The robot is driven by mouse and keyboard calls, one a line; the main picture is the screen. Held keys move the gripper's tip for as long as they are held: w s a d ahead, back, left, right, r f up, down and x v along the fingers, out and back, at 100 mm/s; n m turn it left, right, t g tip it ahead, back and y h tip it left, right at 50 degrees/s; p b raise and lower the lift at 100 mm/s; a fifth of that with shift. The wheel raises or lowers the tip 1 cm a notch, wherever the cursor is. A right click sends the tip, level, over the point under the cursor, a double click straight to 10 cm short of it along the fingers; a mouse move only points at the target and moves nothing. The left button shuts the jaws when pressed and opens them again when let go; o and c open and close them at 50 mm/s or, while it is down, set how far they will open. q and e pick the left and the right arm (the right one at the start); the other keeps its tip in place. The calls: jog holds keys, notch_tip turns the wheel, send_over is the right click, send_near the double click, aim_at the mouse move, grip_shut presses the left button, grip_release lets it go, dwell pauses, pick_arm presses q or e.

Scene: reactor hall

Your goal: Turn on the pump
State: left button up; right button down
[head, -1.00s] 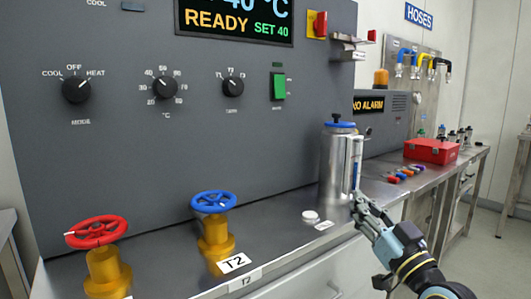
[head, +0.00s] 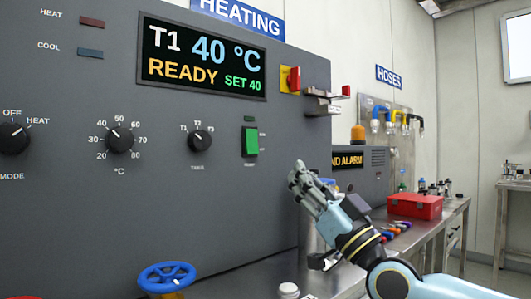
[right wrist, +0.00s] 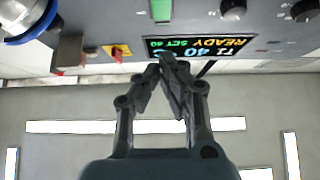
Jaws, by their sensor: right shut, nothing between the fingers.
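A green rocker switch (head: 250,141) sits on the grey control panel (head: 110,215); the small label under it is too small to read. A small dark green lamp (head: 249,119) is above it. My right gripper (head: 297,170) is raised in front of the panel, right of and below the green switch, with its fingers shut and pointing up. It appears apart from the switch. In the right wrist view the picture is upside down; the shut fingertips (right wrist: 165,65) hold nothing, and the green switch (right wrist: 160,9) is at the top edge. My left gripper is not in view.
A red-and-yellow switch (head: 290,79) and a small shelf (head: 322,103) are on the panel's right. A steel canister, mostly hidden behind my gripper, shows its side (head: 304,232). A blue valve wheel (head: 166,276) is below. A red box (head: 415,206) stands on the bench.

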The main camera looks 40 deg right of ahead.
send_near(254, 139)
notch_tip(254, 139, up, 4)
jog(key=w+b, duration=0.1)
jog(key=w, duration=0.1)
jog(key=w+b, duration=0.2)
jog(key=shift+a+f, duration=0.1)
jog(key=shift+f, duration=0.3)
jog(key=shift+r, duration=0.15)
